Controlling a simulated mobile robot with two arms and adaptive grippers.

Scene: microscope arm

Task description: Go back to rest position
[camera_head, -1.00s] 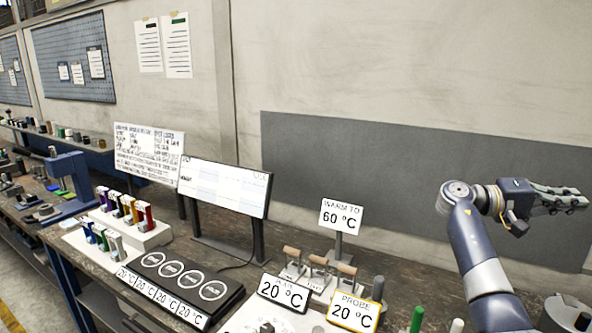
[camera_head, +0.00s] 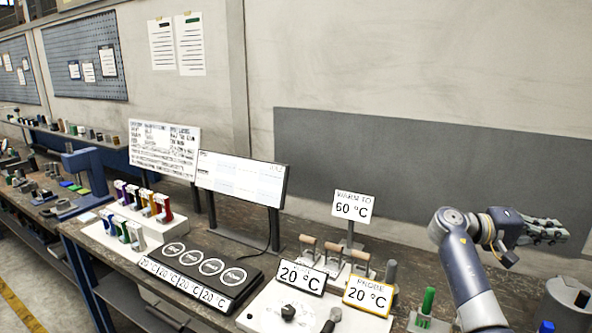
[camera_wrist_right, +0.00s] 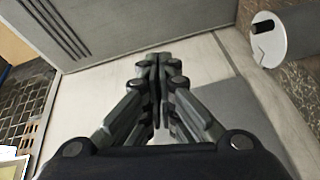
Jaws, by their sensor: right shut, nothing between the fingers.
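My right gripper (camera_head: 545,229) is at the right of the head view, raised above the right end of the bench (camera_head: 405,262) and pointing right. Its fingers are together with nothing between them. The right wrist view shows the same closed fingers (camera_wrist_right: 157,75) in front of a pale wall and a grey panel. My right arm rises from the bottom right of the head view. My left gripper does not show in either view.
A grey cylinder (camera_head: 566,310) stands below the gripper at the right edge. A "WARM TO 60 °C" sign (camera_head: 353,206), wooden-handled tools, and 20 °C displays (camera_head: 368,297) stand left of my arm. A monitor (camera_head: 240,180) and black four-disc plate (camera_head: 205,262) stand further left.

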